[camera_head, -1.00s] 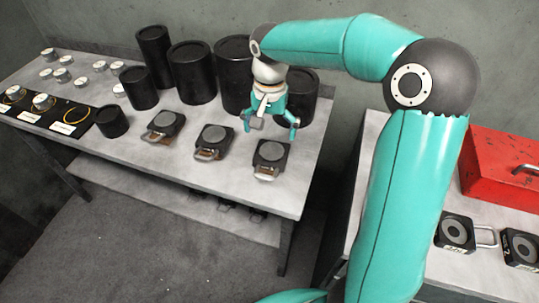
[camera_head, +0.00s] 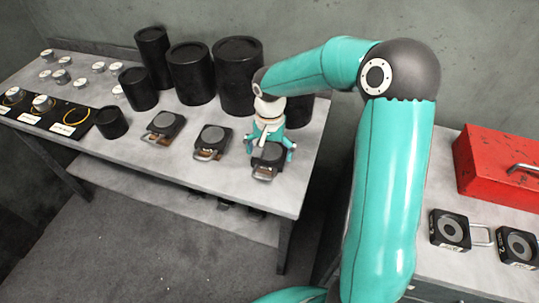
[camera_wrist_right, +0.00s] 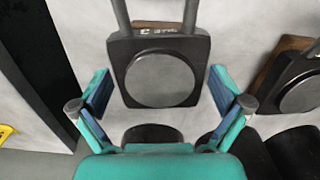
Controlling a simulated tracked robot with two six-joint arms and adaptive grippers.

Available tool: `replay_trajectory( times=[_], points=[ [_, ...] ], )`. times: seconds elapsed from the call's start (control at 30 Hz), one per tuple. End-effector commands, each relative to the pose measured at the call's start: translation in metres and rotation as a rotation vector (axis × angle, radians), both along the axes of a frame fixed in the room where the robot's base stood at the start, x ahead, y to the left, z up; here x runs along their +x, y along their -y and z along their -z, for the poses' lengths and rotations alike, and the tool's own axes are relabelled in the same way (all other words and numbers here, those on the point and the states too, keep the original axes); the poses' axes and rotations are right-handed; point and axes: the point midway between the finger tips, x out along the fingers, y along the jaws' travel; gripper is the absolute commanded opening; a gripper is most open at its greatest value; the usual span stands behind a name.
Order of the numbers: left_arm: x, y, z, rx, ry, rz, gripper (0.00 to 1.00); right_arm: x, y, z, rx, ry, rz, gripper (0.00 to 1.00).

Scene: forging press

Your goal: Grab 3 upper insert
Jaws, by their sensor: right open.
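Three black square inserts with round grey discs and looped handles sit in a row on the long table: a left one (camera_head: 165,125), a middle one (camera_head: 211,141) and a right one (camera_head: 268,156). My right gripper (camera_head: 271,152) is low over the right insert, coming from its back side. In the right wrist view, this insert (camera_wrist_right: 160,75) lies between the open fingers of the gripper (camera_wrist_right: 160,92). A gap shows between each finger and the insert's sides. Its handle points away at the top. My left gripper is not in view.
Black cylinders (camera_head: 191,72) of several sizes stand behind the inserts. Small round gauges (camera_head: 62,76) and a black mat (camera_head: 45,116) are at the left. Another table holds a red toolbox (camera_head: 495,170) and two more black inserts (camera_head: 450,230).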

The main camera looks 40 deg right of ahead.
Motion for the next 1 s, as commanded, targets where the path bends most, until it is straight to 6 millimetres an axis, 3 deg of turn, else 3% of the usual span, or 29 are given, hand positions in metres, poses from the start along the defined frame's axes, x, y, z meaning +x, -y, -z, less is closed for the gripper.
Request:
replay_trajectory(
  times=[0.03, 0.4, 0.5, 0.83, 1.0],
  points=[
    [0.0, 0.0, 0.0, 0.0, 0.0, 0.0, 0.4, 0.0, 0.0, 0.0, 0.0, 0.0, 0.0, 0.98],
    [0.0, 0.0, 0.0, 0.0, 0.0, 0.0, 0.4, 0.0, 0.0, -0.001, 0.001, 0.001, 0.0, 0.37],
    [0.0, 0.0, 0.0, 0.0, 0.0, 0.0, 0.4, 0.001, 0.0, -0.003, -0.001, 0.006, 0.001, 0.24],
    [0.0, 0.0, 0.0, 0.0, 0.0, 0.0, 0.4, 0.001, 0.001, -0.006, -0.002, 0.006, 0.001, 0.24],
    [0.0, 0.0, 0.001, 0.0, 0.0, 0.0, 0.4, 0.002, 0.001, -0.022, -0.003, 0.009, 0.002, 0.24]
  ],
)
